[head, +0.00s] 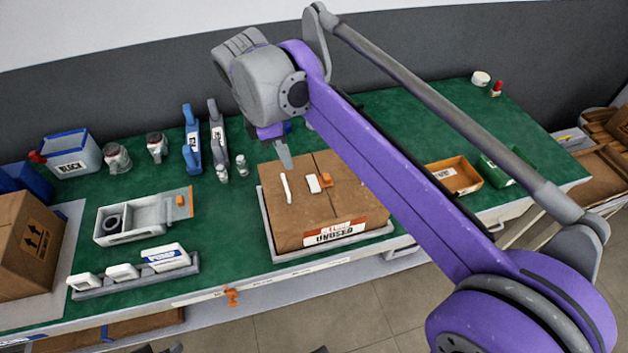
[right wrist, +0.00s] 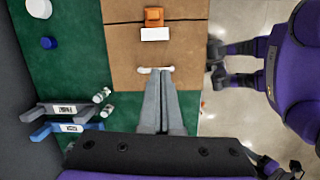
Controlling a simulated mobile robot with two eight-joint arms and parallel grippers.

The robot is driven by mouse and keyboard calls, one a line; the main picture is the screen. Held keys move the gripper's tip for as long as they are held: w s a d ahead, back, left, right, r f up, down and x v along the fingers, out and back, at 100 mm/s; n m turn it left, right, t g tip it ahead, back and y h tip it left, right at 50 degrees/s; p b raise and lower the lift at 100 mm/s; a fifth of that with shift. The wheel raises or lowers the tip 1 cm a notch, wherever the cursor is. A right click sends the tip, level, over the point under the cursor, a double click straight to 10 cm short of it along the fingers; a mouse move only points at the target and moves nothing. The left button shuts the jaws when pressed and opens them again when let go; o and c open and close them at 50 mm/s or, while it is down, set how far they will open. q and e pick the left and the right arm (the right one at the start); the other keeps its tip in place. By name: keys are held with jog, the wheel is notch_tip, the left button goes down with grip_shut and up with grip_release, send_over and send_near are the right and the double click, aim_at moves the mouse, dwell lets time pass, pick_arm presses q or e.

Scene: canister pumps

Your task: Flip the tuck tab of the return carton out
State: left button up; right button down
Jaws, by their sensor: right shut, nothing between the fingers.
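The return carton (head: 320,215) is a closed brown box with a red and white label on its front. On its top lie a thin white strip (head: 286,188) and a white piece (head: 314,184) beside an orange piece (head: 326,180). I cannot tell which part is the tuck tab. My right gripper (head: 286,162) is shut and empty over the back left of the carton top. In the right wrist view its closed fingertips (right wrist: 158,73) overlap the white strip (right wrist: 144,70); contact is unclear. My left gripper is not in view.
The carton sits in a grey tray (head: 272,250) on the green bench (head: 230,250). Left of it are a grey fixture (head: 125,228) and a rack of white blocks (head: 135,275). Blue and grey holders (head: 191,140) stand behind. An orange tray (head: 455,178) is at right. My right arm crosses the view.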

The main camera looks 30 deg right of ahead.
aim_at(318, 183)
jog(key=shift+w+r+n+g, duration=0.3)
jog(key=shift+w+r+n, duration=0.15)
jog(key=shift+w+n, duration=0.3)
jog(key=shift+s, duration=0.1)
jog(key=b+x, duration=0.1)
jog(key=x, duration=0.8)
jog(key=shift+d+f+b, duration=0.2)
jog(key=shift+f+b, duration=0.05)
jog(key=shift+b, duration=0.1)
jog(key=d, duration=0.2)
jog(key=s+d, duration=0.1)
jog(key=shift+f, duration=0.25)
jog(key=shift+d, duration=0.5)
